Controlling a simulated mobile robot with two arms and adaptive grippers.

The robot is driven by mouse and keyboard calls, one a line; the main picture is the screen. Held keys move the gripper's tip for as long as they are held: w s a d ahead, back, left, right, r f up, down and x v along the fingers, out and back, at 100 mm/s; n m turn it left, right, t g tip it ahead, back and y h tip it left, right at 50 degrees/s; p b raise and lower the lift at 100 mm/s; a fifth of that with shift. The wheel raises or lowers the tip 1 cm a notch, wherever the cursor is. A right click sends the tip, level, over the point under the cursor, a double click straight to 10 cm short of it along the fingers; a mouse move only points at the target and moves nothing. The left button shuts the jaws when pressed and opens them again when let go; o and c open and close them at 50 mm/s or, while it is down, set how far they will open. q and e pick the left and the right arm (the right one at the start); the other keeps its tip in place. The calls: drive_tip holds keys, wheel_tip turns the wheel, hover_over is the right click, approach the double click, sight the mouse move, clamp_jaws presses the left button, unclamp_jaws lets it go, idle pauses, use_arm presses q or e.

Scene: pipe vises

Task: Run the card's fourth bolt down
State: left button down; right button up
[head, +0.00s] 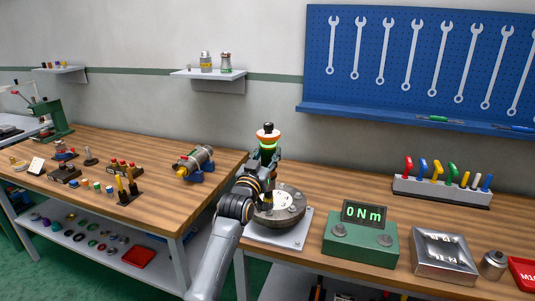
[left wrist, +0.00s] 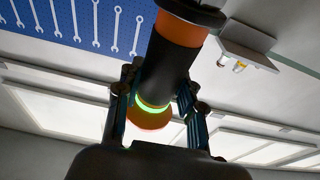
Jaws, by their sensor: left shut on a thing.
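My left gripper (head: 265,163) is shut on a dark power driver (head: 267,139) with orange bands and a glowing green ring. It holds the driver roughly upright over a round grey flange (head: 293,213) on a pale square base plate (head: 290,238). In the left wrist view, the driver (left wrist: 163,75) is between the two fingers of the gripper (left wrist: 155,108). My arm hides the left part of the flange and the driver's lower end, so I cannot tell whether it touches a bolt. The flange's bolts are too small to tell apart. My right gripper is not in view.
A green torque meter (head: 360,240) reading "0 Nm" stands right of the flange, then a metal tray (head: 443,262). A rack of coloured-handled tools (head: 440,190) stands behind.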

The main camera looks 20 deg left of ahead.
sight(267, 164)
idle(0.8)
use_arm(q)
drive_tip(key=shift+f+b, duration=0.9)
drive_tip(key=shift+f, duration=0.6)
idle(1.2)
drive_tip(key=shift+s+f, duration=0.1)
drive_tip(key=shift+f, duration=0.2)
idle(0.6)
drive_tip(key=shift+r+p, duration=0.15)
drive_tip(key=shift+p, duration=0.3)
idle(0.6)
drive_tip(key=shift+r+p, duration=2.15)
drive_tip(key=shift+r, duration=0.65)
